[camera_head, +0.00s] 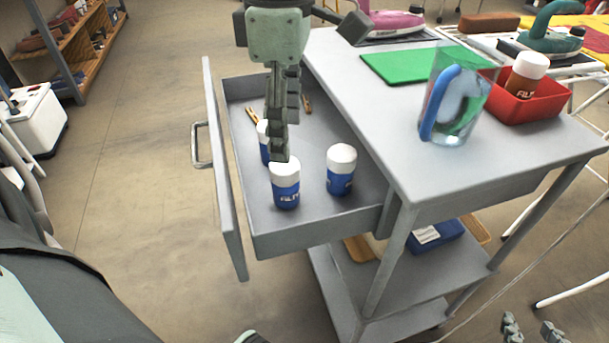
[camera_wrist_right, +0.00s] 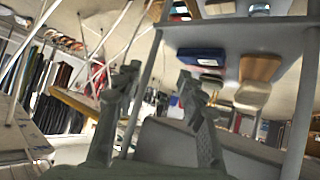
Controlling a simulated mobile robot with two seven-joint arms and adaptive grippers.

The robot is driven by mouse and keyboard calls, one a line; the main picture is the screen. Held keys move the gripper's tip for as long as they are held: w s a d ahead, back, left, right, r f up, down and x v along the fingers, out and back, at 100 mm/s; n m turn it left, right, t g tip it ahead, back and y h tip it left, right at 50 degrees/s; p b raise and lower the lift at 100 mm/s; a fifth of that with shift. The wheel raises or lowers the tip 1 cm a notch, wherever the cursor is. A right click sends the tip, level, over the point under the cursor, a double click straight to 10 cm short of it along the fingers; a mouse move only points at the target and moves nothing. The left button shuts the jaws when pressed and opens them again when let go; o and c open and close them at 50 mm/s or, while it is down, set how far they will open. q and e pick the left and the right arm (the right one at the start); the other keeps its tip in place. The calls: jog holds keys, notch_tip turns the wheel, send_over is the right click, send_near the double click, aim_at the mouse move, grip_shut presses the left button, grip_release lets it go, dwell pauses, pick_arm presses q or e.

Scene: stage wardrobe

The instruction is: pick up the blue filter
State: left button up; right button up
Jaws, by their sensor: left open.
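Three blue filter bottles with white caps stand upright in the open grey drawer: a front one (camera_head: 286,192), a right one (camera_head: 341,180) and a rear one (camera_head: 264,153) partly hidden by my gripper. The front one's label begins "FILT". My left gripper (camera_head: 279,150) points down over the drawer, seen edge-on, open, its tips just behind or above the front bottle's cap; I cannot tell whether it touches. My right gripper (camera_head: 531,330) is low at the bottom right, away from the drawer. In the right wrist view its fingers (camera_wrist_right: 158,88) are spread with nothing between them.
The drawer (camera_head: 315,238) juts left from a grey cart (camera_head: 440,185). On the cart top are a green mat (camera_head: 398,64), a clear cup (camera_head: 466,100) with a blue handle, and a red bin (camera_head: 518,108) holding an orange-brown bottle (camera_head: 526,72). A blue box (camera_head: 440,238) sits on the lower shelf.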

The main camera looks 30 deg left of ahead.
aim_at(283, 166)
pick_arm(q)
jog(key=f, duration=0.6)
jog(key=shift+s+a+f, duration=0.1)
jog(key=shift+s+f, duration=0.3)
jog(key=shift+f, duration=0.3)
pick_arm(e)
jog(key=shift+w+a+r+t+y, duration=0.2)
jog(key=shift+w+a+r+t, duration=0.1)
jog(key=shift+a+r, duration=0.2)
jog(key=shift+w+a+r+t+y, duration=0.2)
jog(key=shift+w+a+r+t, duration=0.1)
jog(key=shift+a+r, duration=0.2)
pick_arm(q)
jog(key=c, duration=1.3)
jog(key=shift+r, duration=0.1)
